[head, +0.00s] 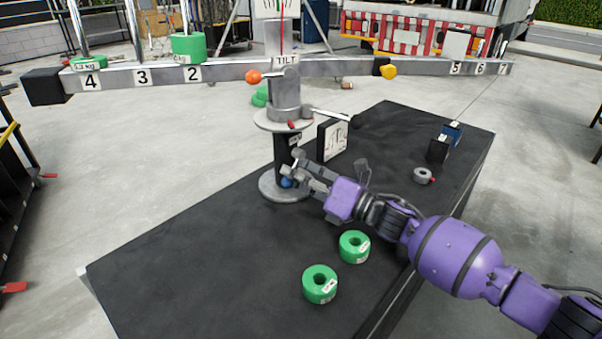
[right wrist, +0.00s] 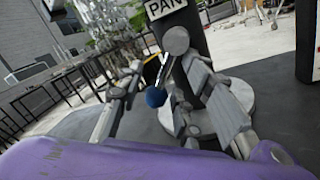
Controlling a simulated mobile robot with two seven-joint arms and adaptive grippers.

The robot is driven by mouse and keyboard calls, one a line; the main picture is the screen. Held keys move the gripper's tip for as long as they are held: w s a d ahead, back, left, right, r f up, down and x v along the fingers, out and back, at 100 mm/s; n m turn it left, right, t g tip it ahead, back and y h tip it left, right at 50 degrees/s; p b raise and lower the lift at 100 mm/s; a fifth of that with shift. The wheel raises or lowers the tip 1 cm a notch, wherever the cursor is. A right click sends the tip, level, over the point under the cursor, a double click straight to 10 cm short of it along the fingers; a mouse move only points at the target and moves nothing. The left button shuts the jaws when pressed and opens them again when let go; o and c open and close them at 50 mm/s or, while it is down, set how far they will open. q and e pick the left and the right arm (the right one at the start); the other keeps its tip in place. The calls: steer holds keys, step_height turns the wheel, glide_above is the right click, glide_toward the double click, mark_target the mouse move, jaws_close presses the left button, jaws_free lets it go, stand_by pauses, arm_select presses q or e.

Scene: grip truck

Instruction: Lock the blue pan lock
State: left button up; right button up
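The blue pan lock knob (head: 286,182) is low on the dark upright post, just above its round grey base. In the right wrist view the blue knob (right wrist: 155,97) sits at the end of a thin lever below the PAN label (right wrist: 165,8). My right gripper (head: 298,171) reaches the post from the right, with its tips close to the knob. In the right wrist view its fingers (right wrist: 162,82) are spread, with the knob between them. I cannot tell whether either finger touches it. My left gripper is not in view.
Two green ring weights (head: 320,284) lie on the black platform (head: 190,255). A white-faced gauge (head: 332,140) stands right of the post. The long TILT beam (head: 330,66) crosses above, with an orange knob (head: 253,77) and a yellow knob (head: 388,71). The platform's front left is clear.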

steer(key=shift+w+d+r, duration=0.15)
steer(key=shift+w+r, duration=0.05)
steer(key=shift+w, duration=0.05)
stand_by(0.3)
